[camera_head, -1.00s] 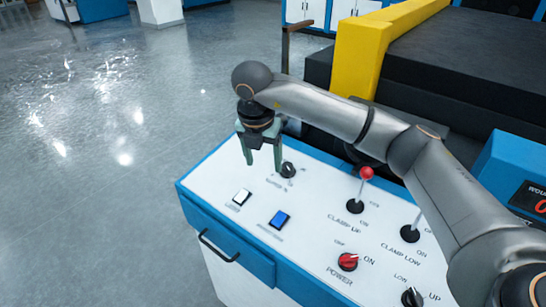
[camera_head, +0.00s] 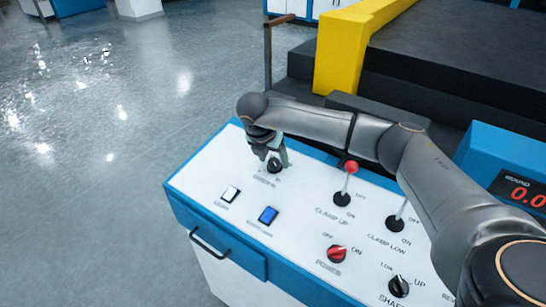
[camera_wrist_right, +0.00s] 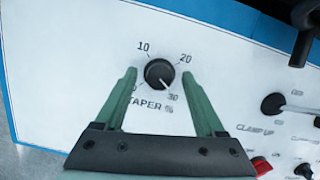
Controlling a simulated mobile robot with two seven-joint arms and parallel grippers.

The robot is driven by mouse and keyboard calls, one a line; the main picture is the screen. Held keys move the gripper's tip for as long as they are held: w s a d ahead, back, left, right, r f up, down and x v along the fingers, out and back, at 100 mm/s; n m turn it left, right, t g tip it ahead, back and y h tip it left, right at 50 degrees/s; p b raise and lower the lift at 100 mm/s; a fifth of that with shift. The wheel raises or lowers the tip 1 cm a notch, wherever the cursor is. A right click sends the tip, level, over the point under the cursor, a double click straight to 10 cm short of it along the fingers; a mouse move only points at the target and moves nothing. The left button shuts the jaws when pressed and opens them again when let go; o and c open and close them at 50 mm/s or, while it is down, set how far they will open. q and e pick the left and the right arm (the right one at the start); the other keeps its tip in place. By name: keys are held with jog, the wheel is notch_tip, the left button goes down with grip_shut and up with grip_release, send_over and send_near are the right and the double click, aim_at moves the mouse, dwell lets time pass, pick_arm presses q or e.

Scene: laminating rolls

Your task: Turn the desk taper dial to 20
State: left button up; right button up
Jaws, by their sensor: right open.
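The taper dial (camera_head: 274,166) is a black round knob at the far left end of the white control panel. In the right wrist view the dial (camera_wrist_right: 159,73) has marks 10, 20 and 30 around it and the print "TAPER %" below. Its white pointer line points to the lower right, close to the 30 mark. My right gripper (camera_head: 268,157) is open over the dial. Its two green fingers stand on either side of the knob, with a visible gap to it on both sides. The left finger partly covers the lowest mark. My left gripper is out of view.
A white switch (camera_head: 230,194) and a blue switch (camera_head: 268,215) sit nearer the panel's front edge. The clamp-up lever with a red ball (camera_head: 351,167), the clamp-low lever (camera_head: 396,223) and the red power knob (camera_head: 337,254) lie to the right.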

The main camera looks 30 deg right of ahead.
jog(key=shift+f, duration=0.3)
grip_shut()
dwell(0.5)
